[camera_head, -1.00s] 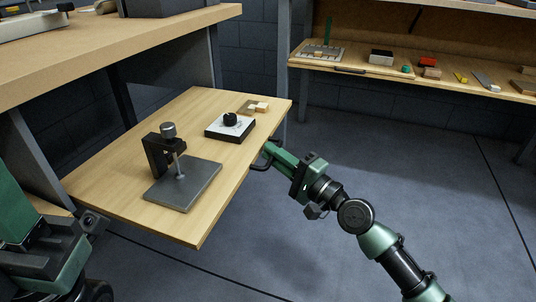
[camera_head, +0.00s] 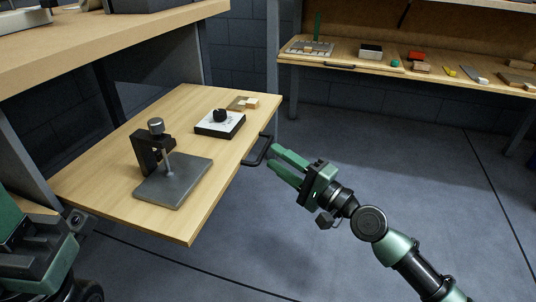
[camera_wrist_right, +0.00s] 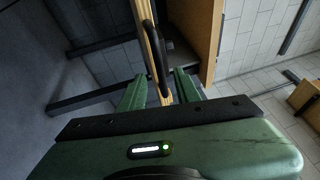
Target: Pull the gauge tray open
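The gauge tray (camera_head: 108,190) is a light wooden board standing well out from under the bench at the left. Its black bar handle (camera_head: 258,152) is on its right-hand front edge. In the right wrist view the handle (camera_wrist_right: 153,62) shows beside the tray's edge (camera_wrist_right: 157,32), ahead of the fingers. My right gripper (camera_head: 273,161) is open and empty, just clear of the handle; its parted fingers also show in the right wrist view (camera_wrist_right: 158,88). My left gripper (camera_head: 70,232) is at the lower left, its fingers partly hidden.
On the tray are a gauge stand on a grey plate (camera_head: 172,182), a white-topped box with a black knob (camera_head: 220,123) and small wooden blocks (camera_head: 245,103). The bench top (camera_head: 100,45) overhangs its back. A second bench (camera_head: 345,60) stands at the back right. The floor between is clear.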

